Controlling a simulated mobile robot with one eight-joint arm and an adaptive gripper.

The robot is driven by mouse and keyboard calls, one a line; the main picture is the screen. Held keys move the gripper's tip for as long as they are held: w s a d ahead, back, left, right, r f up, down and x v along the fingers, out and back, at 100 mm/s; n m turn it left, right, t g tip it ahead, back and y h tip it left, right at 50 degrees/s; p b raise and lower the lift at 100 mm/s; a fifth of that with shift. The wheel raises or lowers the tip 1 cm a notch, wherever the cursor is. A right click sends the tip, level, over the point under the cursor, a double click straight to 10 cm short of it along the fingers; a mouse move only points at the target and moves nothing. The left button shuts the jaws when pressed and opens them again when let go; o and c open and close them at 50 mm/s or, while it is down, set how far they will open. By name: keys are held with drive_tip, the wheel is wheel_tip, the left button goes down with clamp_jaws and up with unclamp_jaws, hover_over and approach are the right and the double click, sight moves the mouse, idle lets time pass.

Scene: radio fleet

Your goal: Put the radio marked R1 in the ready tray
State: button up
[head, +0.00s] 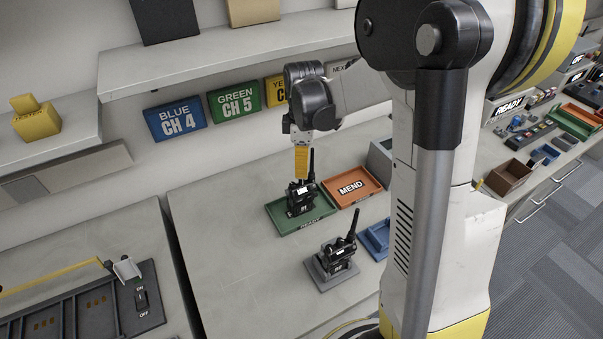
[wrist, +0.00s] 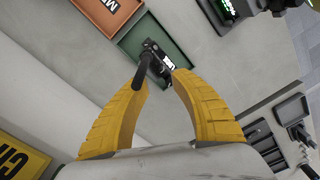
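The black radio marked R1 (head: 300,200) is upright at the green ready tray (head: 282,217), over its floor and inside its rim. I cannot tell whether its base touches the floor. My gripper (head: 301,179) comes down from above onto the radio's top. In the wrist view the yellow fingertips (wrist: 160,80) stand close on both sides of the radio (wrist: 158,64), with its antenna pointing toward the camera. The gap matches the radio's width, so the gripper looks shut on it. The green tray (wrist: 178,22) shows beyond the radio.
The orange MEND tray (head: 370,184) sits right beside the green tray. A second black radio (head: 337,255) stands on a grey base (head: 322,283) nearer the front. A blue tray (head: 374,238) is to its right, partly behind my arm.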

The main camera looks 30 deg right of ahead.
drive_tip(key=s+a+r+m+t+p, duration=0.1)
drive_tip(key=s+a+r+m+t, duration=0.35)
drive_tip(key=r, duration=0.85)
drive_tip(key=s+a+m+t, duration=0.2)
drive_tip(key=s+a+m, duration=0.4)
drive_tip(key=s, duration=0.5)
drive_tip(key=shift+s+m, duration=0.4)
drive_tip(key=shift+m, duration=0.25)
drive_tip(key=shift+r+t, duration=0.1)
drive_tip(key=shift+t, duration=0.15)
wheel_tip(320, 180, down, 3)
drive_tip(key=b, duration=0.2)
drive_tip(key=shift+b, duration=0.4)
